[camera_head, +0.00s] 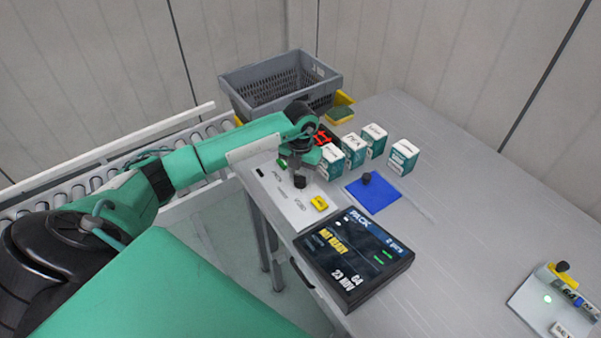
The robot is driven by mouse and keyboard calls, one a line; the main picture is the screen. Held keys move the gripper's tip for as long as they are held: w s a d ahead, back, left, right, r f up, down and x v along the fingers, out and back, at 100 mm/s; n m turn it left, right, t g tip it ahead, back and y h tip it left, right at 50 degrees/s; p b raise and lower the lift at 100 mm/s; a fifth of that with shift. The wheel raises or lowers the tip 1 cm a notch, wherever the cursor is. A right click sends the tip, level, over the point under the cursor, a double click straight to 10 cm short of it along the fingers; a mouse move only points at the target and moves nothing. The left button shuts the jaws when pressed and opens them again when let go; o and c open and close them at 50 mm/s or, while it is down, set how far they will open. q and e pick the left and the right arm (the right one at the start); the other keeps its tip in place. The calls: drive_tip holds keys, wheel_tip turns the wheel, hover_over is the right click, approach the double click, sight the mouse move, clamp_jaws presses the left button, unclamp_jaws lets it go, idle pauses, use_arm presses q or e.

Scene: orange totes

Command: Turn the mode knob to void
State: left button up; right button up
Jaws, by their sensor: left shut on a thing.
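The mode knob (300,182) is a small black cylinder on a white panel (284,198) at the table's left edge. The panel carries printed labels, one of them reading like VOID (300,206), and a yellow button (319,203). My left gripper (298,174) reaches in from the left, points down and is shut on the knob. The gripper's fingers partly cover the knob, and the direction its mark points cannot be made out. My right gripper is not in view.
A dark display (353,258) lies in front of the panel. A blue pad (373,195) with a black knobbed piece lies to its right. Several green-white boxes (404,157) stand behind. A grey crate (280,85) is at the back. The table's right middle is clear.

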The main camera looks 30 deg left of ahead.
use_arm(q)
drive_tip(key=n, duration=0.3)
drive_tip(key=shift+b, duration=0.35)
drive_tip(key=n, duration=0.2)
drive_tip(key=shift+n, duration=0.4)
drive_tip(key=n, duration=0.3)
drive_tip(key=shift+n+b, duration=0.3)
drive_tip(key=n, duration=0.3)
drive_tip(key=shift+r+n, duration=0.1)
drive_tip(key=shift+n, duration=0.2)
drive_tip(key=n, duration=0.5)
drive_tip(key=shift+p, duration=0.4)
drive_tip(key=n+p, duration=0.1)
drive_tip(key=n, duration=0.3)
drive_tip(key=shift+n, duration=0.9)
drive_tip(key=shift+w, duration=0.1)
